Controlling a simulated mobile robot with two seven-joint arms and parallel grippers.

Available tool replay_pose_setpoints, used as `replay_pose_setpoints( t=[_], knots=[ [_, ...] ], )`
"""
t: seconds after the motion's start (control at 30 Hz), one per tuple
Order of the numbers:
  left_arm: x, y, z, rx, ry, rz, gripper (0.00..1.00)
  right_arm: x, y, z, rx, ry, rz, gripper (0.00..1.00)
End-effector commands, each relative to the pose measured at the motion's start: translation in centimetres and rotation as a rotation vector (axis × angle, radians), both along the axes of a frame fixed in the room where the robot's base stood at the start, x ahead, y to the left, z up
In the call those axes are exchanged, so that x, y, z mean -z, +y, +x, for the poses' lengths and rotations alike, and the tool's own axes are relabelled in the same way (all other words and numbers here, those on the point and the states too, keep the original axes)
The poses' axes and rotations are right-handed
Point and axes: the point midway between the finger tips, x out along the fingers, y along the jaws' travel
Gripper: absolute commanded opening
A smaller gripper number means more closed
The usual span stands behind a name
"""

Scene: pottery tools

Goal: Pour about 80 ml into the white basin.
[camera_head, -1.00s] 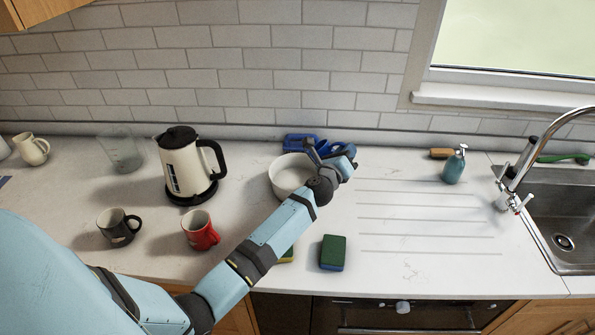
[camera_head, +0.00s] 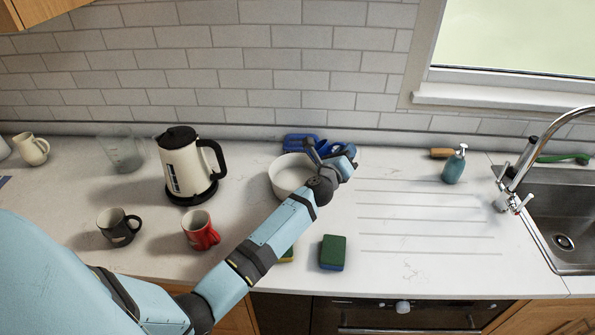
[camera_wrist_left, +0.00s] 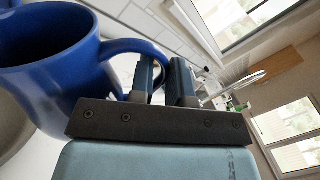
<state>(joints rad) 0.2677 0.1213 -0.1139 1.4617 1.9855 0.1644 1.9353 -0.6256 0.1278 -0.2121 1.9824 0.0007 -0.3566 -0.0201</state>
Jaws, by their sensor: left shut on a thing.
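The white basin (camera_head: 287,178) stands on the counter, right of the kettle, partly covered by my left arm. My left gripper (camera_head: 337,158) is at the basin's right side. In the left wrist view, it (camera_wrist_left: 164,82) is shut on the handle of a blue mug (camera_wrist_left: 45,88). The mug's mouth shows at the upper left there; its contents cannot be seen. In the head view the mug is mostly hidden by the gripper. I cannot tell how far it is tilted or whether liquid is flowing. My right gripper is not in view.
A cream kettle (camera_head: 187,172), a clear jug (camera_head: 124,153), a dark mug (camera_head: 117,229) and a red mug (camera_head: 199,232) stand left. A green sponge (camera_head: 333,252) lies in front. A soap bottle (camera_head: 453,168) and sink (camera_head: 560,215) are right. The ribbed counter between is clear.

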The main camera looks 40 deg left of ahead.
Motion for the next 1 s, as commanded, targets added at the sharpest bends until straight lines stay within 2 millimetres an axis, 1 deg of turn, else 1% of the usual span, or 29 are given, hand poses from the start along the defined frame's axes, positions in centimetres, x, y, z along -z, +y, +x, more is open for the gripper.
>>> replay_pose_setpoints(
  t=[0.17, 0.37, 0.53, 0.67, 0.83, 1.0],
  knots=[
    [0.0, -0.1, 0.0, 0.000, 0.000, 0.006, 0.00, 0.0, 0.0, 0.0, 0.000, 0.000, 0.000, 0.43],
    [0.8, -0.8, 0.2, 0.001, 0.015, 0.087, 0.00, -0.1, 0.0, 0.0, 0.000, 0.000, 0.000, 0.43],
    [1.3, -2.9, 0.6, 0.001, 0.043, 0.239, 0.00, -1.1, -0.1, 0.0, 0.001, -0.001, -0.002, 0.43],
    [2.4, -4.3, 0.9, 0.002, 0.069, 0.380, 0.00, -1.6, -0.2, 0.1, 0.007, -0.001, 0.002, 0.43],
    [3.9, -5.7, 1.2, 0.000, 0.099, 0.546, 0.00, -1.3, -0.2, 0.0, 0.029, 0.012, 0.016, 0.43],
    [5.2, -6.3, 1.3, -0.001, 0.119, 0.656, 0.00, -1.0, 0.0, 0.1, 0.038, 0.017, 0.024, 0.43]
  ],
)
